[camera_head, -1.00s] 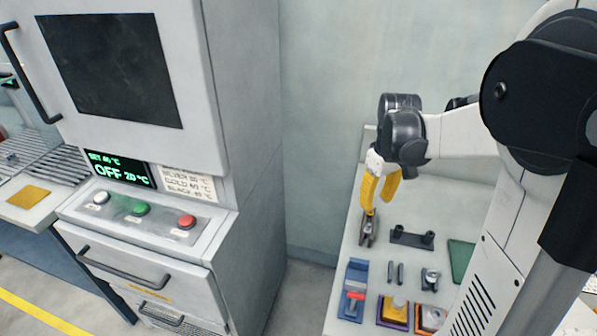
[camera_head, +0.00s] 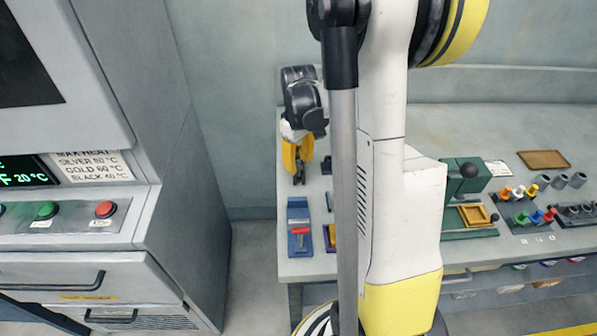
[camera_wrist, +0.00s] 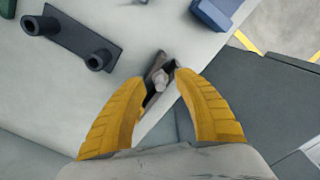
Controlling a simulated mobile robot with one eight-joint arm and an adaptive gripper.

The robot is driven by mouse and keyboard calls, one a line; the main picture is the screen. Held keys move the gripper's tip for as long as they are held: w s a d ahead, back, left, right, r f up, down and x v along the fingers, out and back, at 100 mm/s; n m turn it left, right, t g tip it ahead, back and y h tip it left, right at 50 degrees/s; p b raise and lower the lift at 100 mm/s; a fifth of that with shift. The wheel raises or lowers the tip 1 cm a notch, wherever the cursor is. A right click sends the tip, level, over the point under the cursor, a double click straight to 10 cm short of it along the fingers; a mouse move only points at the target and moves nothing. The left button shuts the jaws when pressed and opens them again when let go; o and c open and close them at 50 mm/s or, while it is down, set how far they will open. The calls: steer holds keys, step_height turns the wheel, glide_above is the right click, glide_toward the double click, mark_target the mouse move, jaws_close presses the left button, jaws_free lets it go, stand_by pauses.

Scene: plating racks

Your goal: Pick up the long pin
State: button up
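My gripper (camera_wrist: 160,76) has two curved yellow fingers and points down at the table's left end. In the head view my gripper (camera_head: 298,178) hangs over a small dark metal piece, mostly hidden by the fingers. In the wrist view a grey metal holder (camera_wrist: 155,94) with a pale rounded knob (camera_wrist: 159,80) lies between and just beyond the fingertips. The tips stand apart, and a gap shows between them. I cannot make out contact. No piece is clearly recognisable as the long pin; the knob may be part of it.
A dark bracket with two round posts (camera_wrist: 75,40) lies left of the fingers in the wrist view. A blue block (camera_wrist: 216,10) is at upper right, near the table edge. A blue fixture with a red part (camera_head: 299,230) stands in front of my gripper. A green press (camera_head: 466,178) is farther right.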

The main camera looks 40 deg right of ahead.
jaws_close()
stand_by(0.3)
